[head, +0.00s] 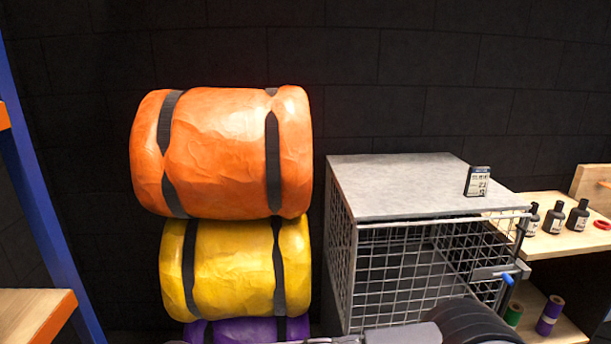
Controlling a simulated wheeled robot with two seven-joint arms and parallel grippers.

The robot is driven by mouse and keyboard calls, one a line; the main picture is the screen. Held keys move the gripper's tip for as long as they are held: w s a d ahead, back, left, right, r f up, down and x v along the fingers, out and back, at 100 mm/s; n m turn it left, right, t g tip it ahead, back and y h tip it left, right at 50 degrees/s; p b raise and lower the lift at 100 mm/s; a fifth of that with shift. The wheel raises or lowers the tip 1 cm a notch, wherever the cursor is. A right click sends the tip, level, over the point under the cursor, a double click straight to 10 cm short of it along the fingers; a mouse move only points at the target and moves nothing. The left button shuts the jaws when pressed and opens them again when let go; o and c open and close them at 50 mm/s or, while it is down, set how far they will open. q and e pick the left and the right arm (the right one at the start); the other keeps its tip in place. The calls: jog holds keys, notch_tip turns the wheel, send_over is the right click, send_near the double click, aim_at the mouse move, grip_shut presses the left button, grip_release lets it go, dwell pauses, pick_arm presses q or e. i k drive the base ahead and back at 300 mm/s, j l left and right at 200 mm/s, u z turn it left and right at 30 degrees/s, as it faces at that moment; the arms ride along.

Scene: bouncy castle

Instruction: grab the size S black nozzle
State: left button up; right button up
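I cannot make out a size S black nozzle in the head view. A small dark card with white markings (478,181) stands on the grey top of a wire cage (395,185), near its right side. Its print is too small to read. Neither of my grippers shows in this view.
Orange (222,150), yellow (235,268) and purple (240,331) strapped rolls are stacked left of the cage. A wooden shelf (565,246) at right holds small black bottles (555,217) and a red ring (602,225). The cage top is mostly clear.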

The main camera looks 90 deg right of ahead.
aim_at(579, 216)
jog(key=z, duration=4.45)
jog(key=i+l+u, duration=0.2)
jog(key=i+l, duration=0.4)
jog(key=i, duration=0.6)
jog(key=i+l+u, duration=0.2)
jog(key=i+l, duration=0.65)
jog(key=i, duration=0.35)
jog(key=i+l+u, duration=0.2)
jog(key=i+l, duration=0.75)
jog(key=i, duration=0.15)
